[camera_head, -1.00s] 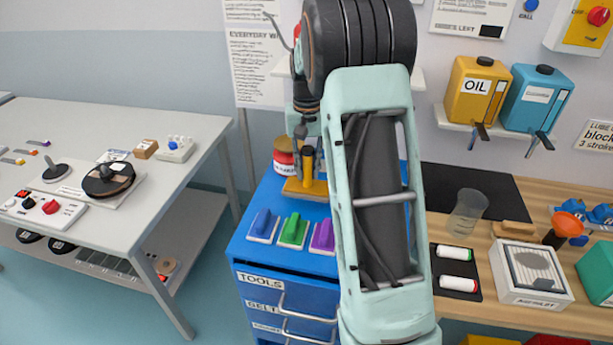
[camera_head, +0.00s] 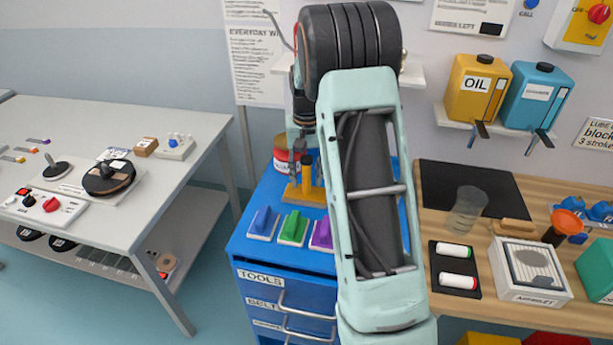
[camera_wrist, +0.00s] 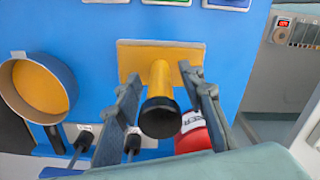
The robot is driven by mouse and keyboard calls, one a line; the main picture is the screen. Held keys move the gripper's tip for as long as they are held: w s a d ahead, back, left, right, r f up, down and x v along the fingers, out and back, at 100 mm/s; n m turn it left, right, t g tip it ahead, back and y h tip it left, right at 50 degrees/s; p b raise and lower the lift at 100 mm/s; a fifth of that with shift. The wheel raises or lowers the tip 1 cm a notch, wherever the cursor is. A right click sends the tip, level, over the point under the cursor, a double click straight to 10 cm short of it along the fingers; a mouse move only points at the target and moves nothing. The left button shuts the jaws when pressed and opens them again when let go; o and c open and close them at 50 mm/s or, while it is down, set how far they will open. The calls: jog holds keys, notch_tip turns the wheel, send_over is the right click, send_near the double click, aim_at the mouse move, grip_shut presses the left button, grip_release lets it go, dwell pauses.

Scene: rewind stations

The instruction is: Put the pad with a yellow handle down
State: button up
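A yellow upright handle with a black top stands on a flat yellow base (camera_head: 309,194) on the blue cabinet top, behind a row of pads. In the wrist view the yellow handle (camera_wrist: 160,84) rises between my fingers, its black end facing the camera. My gripper (camera_wrist: 161,78) is around the handle, with a finger on each side and visible gaps. In the head view my gripper (camera_head: 298,160) is at the handle, partly hidden by my arm. The base appears flat on the blue top.
Pads with blue (camera_head: 264,221), green (camera_head: 294,227) and purple (camera_head: 321,234) handles lie in front. A red can (camera_head: 285,156) stands close behind. In the wrist view, a round blue container with yellow inside (camera_wrist: 38,88) lies to the left.

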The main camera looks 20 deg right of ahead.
aim_at(306, 158)
jog(key=shift+r, duration=0.15)
notch_tip(306, 158, up, 12)
jog(key=shift+r, duration=0.1)
dwell(0.4)
dwell(0.3)
